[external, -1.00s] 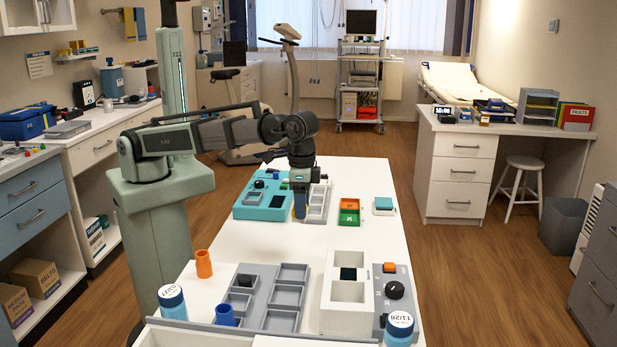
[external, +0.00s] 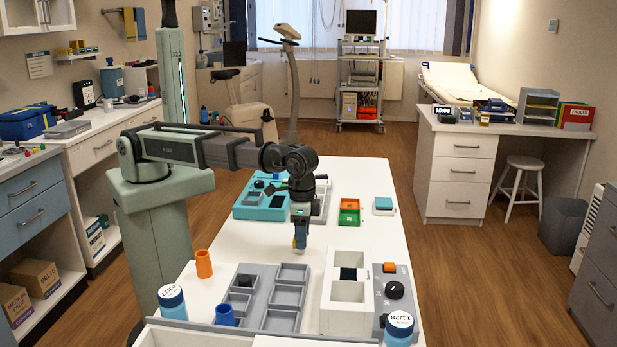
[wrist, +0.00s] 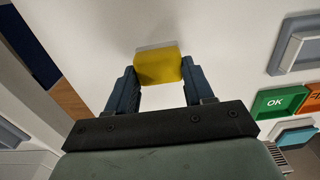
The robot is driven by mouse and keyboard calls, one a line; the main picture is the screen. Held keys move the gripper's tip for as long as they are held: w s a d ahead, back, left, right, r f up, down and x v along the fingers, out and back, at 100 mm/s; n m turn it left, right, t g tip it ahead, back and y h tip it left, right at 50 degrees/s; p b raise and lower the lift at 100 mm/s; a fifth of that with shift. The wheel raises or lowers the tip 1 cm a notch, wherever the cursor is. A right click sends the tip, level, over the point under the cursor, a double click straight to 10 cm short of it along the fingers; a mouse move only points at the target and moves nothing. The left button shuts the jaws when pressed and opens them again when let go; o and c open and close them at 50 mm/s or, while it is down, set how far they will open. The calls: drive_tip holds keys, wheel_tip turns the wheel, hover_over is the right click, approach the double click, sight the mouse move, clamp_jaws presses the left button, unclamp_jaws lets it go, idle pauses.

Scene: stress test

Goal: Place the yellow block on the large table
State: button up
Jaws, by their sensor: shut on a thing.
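My gripper (wrist: 157,80) is shut on the yellow block (wrist: 158,66), which sits between the blue-grey fingertips in the wrist view. In the external view my gripper (external: 300,238) points down over the white large table (external: 365,228), over a bare patch between the teal panel and the grey tray. There the block is mostly hidden by the fingers. I cannot tell whether the block touches the table.
The grey compartment tray (external: 268,297) and a white two-well box (external: 347,291) stand nearer the camera. A teal panel (external: 250,211) lies behind. Green and orange bins (external: 349,211) lie behind right. An orange cup (external: 203,263) stands at left. Bare table surrounds my gripper.

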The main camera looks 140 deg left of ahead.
drive_tip(key=shift+f, duration=0.55)
drive_tip(key=shift+f, duration=0.1)
drive_tip(key=o, duration=1)
wheel_tip(320, 180, up, 12)
drive_tip(key=shift+r, duration=0.15)
